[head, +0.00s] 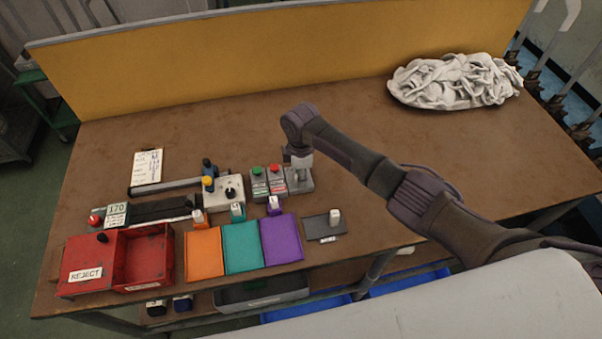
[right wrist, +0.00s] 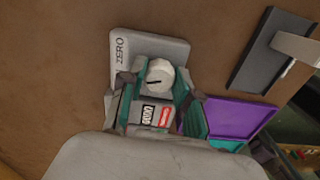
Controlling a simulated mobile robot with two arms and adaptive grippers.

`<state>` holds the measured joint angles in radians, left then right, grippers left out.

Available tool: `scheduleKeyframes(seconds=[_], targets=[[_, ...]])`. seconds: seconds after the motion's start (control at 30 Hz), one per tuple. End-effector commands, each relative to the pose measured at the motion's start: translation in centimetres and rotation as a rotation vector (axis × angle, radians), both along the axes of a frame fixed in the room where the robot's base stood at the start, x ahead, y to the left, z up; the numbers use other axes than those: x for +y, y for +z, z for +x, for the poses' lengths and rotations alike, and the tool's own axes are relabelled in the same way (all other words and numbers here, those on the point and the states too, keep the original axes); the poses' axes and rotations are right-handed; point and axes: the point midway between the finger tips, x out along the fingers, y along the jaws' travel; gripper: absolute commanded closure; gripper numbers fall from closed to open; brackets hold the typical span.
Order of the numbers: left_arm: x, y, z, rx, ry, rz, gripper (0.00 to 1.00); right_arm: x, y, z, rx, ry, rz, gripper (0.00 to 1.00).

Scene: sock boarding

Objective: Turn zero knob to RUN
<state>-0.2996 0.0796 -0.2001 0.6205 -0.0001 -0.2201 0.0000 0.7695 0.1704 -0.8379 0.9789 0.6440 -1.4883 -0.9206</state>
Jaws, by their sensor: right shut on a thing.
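The zero knob (right wrist: 159,74) is a round white knob with a dark pointer line, on a grey box (right wrist: 182,52) with a white strip reading ZERO. In the right wrist view, the pointer is toward the knob's left side. My right gripper (right wrist: 155,92) is shut on the knob, with teal-lined fingers on either side of it. In the head view, the right gripper (head: 299,168) comes down onto the grey box (head: 303,187) from above and hides most of the knob. A RUN mark cannot be made out clearly. My left gripper is not in view.
Green-button (head: 257,171) and red-button (head: 275,169) boxes stand close to the left. Orange (head: 203,252), teal (head: 242,247) and purple (head: 282,240) trays lie in front, beside a red reject bin (head: 90,262). A white sock pile (head: 455,82) is at back right.

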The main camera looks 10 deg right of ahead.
Motion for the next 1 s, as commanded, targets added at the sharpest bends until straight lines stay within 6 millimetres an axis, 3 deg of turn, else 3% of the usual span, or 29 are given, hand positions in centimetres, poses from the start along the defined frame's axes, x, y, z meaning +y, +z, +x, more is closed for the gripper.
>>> scheduleKeyframes(seconds=[0.5,1.0], targets=[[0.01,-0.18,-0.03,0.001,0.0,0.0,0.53,0.11,0.19,0.24,-0.005,0.371,0.004,1.0],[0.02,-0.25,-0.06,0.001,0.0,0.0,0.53,0.14,0.24,0.27,-0.006,0.461,0.004,1.0]])
